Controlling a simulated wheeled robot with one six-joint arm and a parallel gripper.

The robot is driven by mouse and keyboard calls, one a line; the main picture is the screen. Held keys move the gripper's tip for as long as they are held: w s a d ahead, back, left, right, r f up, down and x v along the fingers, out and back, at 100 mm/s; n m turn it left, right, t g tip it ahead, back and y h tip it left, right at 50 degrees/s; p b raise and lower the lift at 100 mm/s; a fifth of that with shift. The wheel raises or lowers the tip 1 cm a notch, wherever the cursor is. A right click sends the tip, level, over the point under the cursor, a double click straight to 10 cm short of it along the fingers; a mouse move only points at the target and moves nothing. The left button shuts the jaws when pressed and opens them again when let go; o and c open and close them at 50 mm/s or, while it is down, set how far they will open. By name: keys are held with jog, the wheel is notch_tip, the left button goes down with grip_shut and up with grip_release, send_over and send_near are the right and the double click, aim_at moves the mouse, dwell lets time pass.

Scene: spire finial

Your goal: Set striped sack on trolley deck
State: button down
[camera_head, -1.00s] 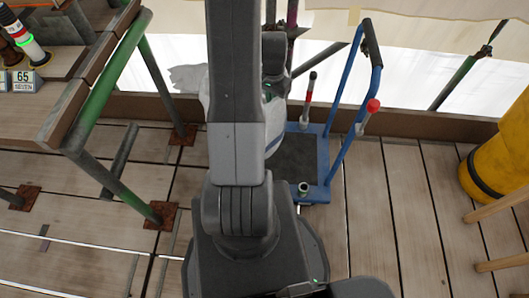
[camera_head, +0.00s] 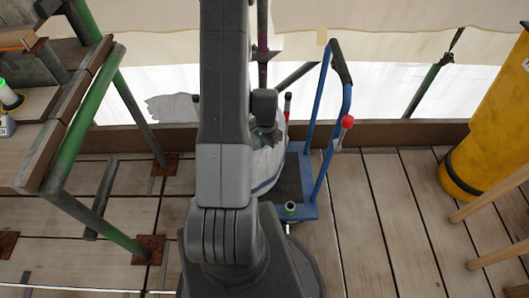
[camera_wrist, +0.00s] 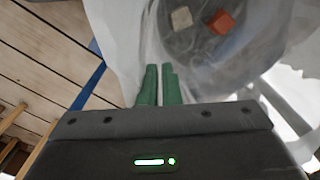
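The striped sack (camera_head: 270,165) is pale white with a blue band low on its side. In the head view it hangs upright, partly hidden behind my arm, at the left of the trolley deck (camera_head: 290,180). I cannot tell whether it touches the deck. In the wrist view the sack (camera_wrist: 115,45) is open at the top, with a pale block and an orange-red block inside. My gripper (camera_wrist: 160,70) has its green fingers close together at the sack's near rim, pinching it. The deck has a dark mat in a blue frame.
The blue trolley handle (camera_head: 320,125) rises at the deck's right, with a red-knobbed lever (camera_head: 347,122). A green-railed bench (camera_head: 75,120) stands left. A yellow cylinder (camera_head: 490,120) and wooden legs stand right. Floorboards right of the trolley are clear.

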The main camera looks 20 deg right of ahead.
jog(key=shift+f, duration=1.95)
jog(key=shift+f+b, duration=0.1)
jog(key=shift+b, duration=0.25)
jog(key=c, duration=1.6)
grip_release()
notch_tip(320, 180, up, 12)
jog(key=shift+s+r+p, duration=0.1)
jog(key=shift+p, duration=0.9)
notch_tip(320, 180, down, 12)
jog(key=shift+b, duration=0.9)
